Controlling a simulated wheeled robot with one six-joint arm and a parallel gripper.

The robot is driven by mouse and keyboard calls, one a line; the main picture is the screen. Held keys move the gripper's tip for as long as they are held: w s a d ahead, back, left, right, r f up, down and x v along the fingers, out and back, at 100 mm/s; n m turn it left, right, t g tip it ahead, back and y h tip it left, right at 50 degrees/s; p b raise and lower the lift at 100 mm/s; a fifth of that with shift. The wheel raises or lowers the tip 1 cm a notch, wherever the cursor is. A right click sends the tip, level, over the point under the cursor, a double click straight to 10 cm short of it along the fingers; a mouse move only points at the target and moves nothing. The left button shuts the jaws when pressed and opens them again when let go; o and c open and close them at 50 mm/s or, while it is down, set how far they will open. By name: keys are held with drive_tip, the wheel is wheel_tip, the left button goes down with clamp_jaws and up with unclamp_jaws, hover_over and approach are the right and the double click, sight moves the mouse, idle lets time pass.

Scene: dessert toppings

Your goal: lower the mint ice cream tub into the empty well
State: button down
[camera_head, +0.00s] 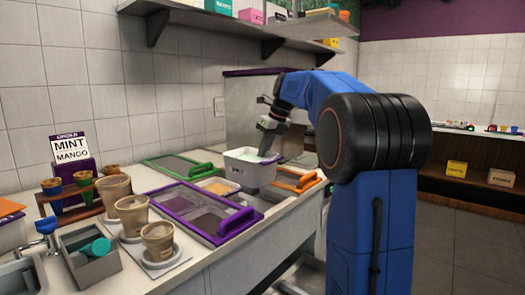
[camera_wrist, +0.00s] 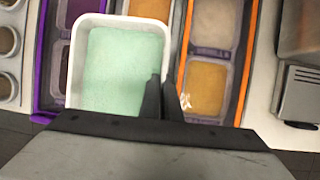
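The mint ice cream tub (camera_head: 243,174) is a white tub with pale green ice cream, held up above the counter's topping wells in the head view. In the wrist view the tub (camera_wrist: 76,58) looks roughly level and fills the left middle. My gripper (camera_head: 266,149) is shut on its right wall; in the wrist view the dark fingers of my gripper (camera_wrist: 162,98) straddle that wall, one inside over the ice cream and one outside. I cannot make out the empty well; the tub hides the area below it.
Filled wells surround the tub: an orange one (camera_wrist: 207,88) and a beige one (camera_wrist: 213,22) at right in an orange frame (camera_wrist: 246,62). Paper cups (camera_head: 158,236) stand at left.

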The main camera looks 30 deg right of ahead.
drive_tip(key=shift+f, duration=8.3)
drive_tip(key=c, duration=1.9)
unclamp_jaws()
drive_tip(key=v, duration=1.7)
drive_tip(key=shift+r, duration=0.15)
drive_tip(key=shift+s, duration=0.15)
